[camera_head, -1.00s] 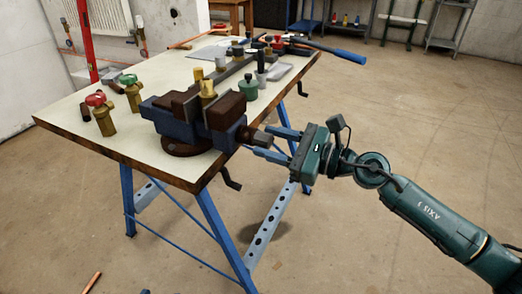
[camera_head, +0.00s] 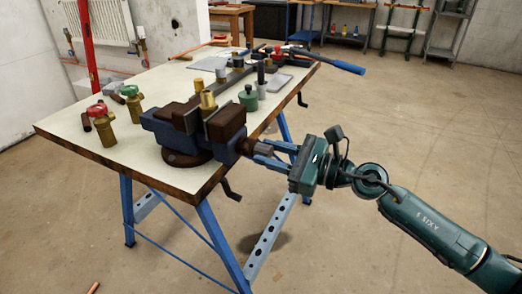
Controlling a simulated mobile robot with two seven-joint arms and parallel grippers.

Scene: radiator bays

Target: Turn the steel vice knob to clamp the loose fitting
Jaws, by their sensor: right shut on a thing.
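A dark blue and brown vice (camera_head: 190,134) stands at the near right edge of the workbench (camera_head: 130,165). A brass fitting (camera_head: 207,102) stands upright at its jaws; I cannot tell whether they touch it on both sides. The steel knob (camera_head: 256,146) sticks out from the vice's right side over the bench edge. My right gripper (camera_head: 265,152), a green arm with blue fingers, comes in from the right and is shut on the knob. The fingertips partly hide the knob. My left gripper is not in view.
Two brass valves, one with a red handle (camera_head: 97,111) and one green (camera_head: 130,90), stand left of the vice. A green-topped part (camera_head: 248,98) and several other fittings stand behind it. A blue-handled tool (camera_head: 340,63) overhangs the far right edge. Floor right of the bench is clear.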

